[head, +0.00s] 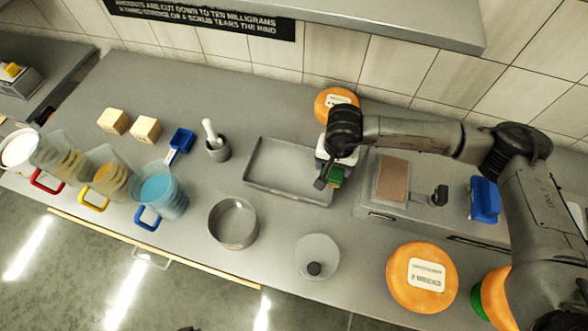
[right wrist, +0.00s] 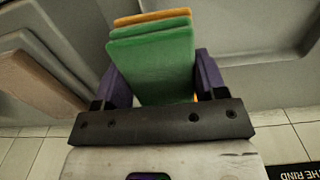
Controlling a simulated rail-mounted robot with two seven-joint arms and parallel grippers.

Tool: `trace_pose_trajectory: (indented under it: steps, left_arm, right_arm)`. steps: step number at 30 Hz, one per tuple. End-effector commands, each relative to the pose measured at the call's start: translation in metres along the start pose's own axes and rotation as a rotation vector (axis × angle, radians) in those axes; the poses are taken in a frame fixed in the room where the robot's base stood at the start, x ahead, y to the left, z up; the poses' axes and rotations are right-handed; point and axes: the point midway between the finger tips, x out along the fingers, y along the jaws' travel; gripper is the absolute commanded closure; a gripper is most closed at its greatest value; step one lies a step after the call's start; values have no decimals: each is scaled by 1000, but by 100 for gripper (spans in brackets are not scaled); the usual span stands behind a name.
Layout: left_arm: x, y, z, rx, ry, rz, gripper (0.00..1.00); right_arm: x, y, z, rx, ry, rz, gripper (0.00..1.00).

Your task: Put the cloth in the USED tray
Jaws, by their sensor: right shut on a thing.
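A green layered piece that looks like the folded cloth (head: 336,177) is between the fingers of my right gripper (head: 328,172). In the right wrist view the green cloth (right wrist: 152,65) sits between the purple fingers, with an orange layer showing at its far edge. My right gripper is shut on it, at the right end of a shallow grey tray (head: 262,184). The tray looks empty; no USED marking can be read on it. Whether the cloth touches the tray or counter cannot be told. My left gripper is not in view.
A brown pad (head: 392,178) lies on a raised grey stand right of the tray. An orange wheel (head: 334,99) is behind my gripper, another (head: 421,277) at the front right. A metal bowl (head: 233,223), a mortar (head: 217,150) and coloured-handled jugs stand left.

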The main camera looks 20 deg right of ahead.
Motion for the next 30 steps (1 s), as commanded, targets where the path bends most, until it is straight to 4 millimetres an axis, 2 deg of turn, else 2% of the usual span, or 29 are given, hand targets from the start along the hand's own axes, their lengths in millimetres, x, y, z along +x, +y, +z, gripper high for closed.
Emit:
trace_pose_trajectory:
  steps: [1, 6, 12, 16, 23, 30]
  left_arm:
    - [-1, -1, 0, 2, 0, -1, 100]
    - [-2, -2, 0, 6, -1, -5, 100]
    - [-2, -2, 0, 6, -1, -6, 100]
    - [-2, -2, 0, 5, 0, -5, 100]
    - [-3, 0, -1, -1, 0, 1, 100]
    - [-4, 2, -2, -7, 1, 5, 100]
  right_arm:
    - [6, -13, -1, -2, -1, 0, 61]
    - [27, -47, -5, 0, -1, 0, 61]
    - [44, -74, -9, -1, 0, -1, 61]
    - [49, -82, -10, 0, 0, 0, 61]
    - [57, -84, -10, -1, 0, 1, 61]
    - [86, -84, -10, 1, -1, 1, 61]
